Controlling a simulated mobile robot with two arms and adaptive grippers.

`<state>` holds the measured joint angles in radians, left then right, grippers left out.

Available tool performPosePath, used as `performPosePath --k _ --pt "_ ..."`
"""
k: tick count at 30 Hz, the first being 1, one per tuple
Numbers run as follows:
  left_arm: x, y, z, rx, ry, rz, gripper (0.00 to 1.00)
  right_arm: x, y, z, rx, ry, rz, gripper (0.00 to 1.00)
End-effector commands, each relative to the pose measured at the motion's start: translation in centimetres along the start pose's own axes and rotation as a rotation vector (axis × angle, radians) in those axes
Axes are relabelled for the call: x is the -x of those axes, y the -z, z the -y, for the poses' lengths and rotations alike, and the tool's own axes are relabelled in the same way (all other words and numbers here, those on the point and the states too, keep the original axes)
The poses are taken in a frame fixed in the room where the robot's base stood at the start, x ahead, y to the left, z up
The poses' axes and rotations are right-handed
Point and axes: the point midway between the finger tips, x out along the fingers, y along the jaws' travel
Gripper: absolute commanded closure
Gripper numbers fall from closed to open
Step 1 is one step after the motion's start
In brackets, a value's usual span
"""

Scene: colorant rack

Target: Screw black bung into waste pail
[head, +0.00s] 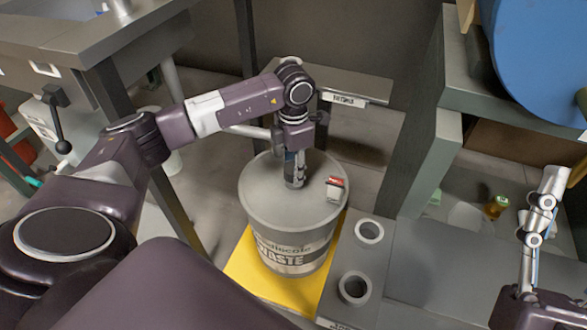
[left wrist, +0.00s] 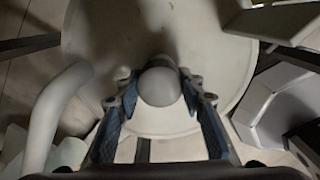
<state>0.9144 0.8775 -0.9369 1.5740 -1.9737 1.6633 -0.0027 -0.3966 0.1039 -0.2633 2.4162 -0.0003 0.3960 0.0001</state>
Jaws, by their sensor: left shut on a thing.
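The waste pail (head: 290,245) is a grey drum with a pale lid and the word WASTE on its front. It stands upright on a yellow mat.
A small red and white box-like thing (head: 336,188) is on the lid, right of my left gripper. Two ring-shaped holders (head: 369,232) are on a grey surface right of the pail. A grey shelf (head: 420,165) with a blue drum (head: 540,55) stands at the right.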

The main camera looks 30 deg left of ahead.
Motion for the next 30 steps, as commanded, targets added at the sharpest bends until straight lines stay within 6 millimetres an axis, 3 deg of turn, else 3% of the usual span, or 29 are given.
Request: performPosePath --k 1,2,6,17,30 --pt "0.0 0.0 0.0 0.000 0.000 0.000 0.89 0.0 0.0 0.0 0.000 0.000 0.000 0.44" --pt "0.0 0.0 0.0 0.000 0.000 0.000 0.62 0.0 0.0 0.0 0.000 0.000 0.000 0.44" --pt "0.0 0.0 0.0 0.000 0.000 0.000 0.50 0.0 0.0 0.0 0.000 0.000 0.000 0.44" --pt "0.1 0.0 0.0 0.017 0.000 0.000 0.50 -0.1 -0.2 0.0 0.000 0.000 0.011 0.44" --pt "0.1 0.0 0.0 0.129 0.001 -0.001 0.50 0.2 -4.0 -0.4 0.009 -0.007 0.188 0.44"
